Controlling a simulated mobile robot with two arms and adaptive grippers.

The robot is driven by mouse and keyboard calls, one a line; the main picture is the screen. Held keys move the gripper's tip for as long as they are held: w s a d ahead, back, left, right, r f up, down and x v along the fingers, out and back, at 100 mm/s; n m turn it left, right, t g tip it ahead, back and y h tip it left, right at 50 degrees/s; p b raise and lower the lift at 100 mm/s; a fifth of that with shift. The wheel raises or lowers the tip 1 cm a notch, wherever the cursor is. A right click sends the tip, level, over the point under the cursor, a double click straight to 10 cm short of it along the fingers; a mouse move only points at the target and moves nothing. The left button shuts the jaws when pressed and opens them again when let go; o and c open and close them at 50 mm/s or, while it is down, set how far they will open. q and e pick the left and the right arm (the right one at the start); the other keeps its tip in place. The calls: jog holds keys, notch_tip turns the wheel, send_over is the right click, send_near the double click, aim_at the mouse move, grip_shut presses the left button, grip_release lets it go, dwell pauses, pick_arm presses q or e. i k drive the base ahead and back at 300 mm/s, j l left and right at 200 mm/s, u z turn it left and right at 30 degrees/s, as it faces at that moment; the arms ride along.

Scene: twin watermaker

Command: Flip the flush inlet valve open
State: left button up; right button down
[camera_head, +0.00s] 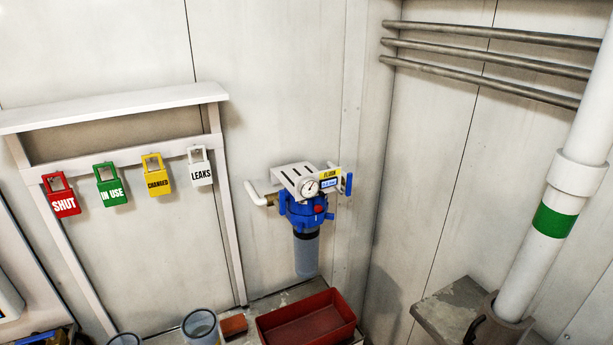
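A filter unit with a blue head (303,213), a grey bowl below and a round gauge (309,188) hangs on the back wall, right of the picture's middle. A yellow "FLUSH" label (329,174) sits at its upper right. A blue valve handle (347,184) stands upright at the right end of the unit, beside the label. A white pipe (256,193) joins the unit on its left. The handle's pipe and far side are hard to make out. Neither of my grippers is in view.
A rack at left carries hanging tags: red "SHUT" (64,204), green "IN USE" (111,194), yellow "CHANGED" (158,183) and white "LEAKS" (201,175). A red tray (266,331) and a clear cup (201,329) stand below. A white pipe (551,225) with a green band rises at right.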

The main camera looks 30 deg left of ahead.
aim_at(347, 190)
jog(key=u, duration=0.35)
jog(key=j+u, duration=0.15)
jog(key=u, duration=0.5)
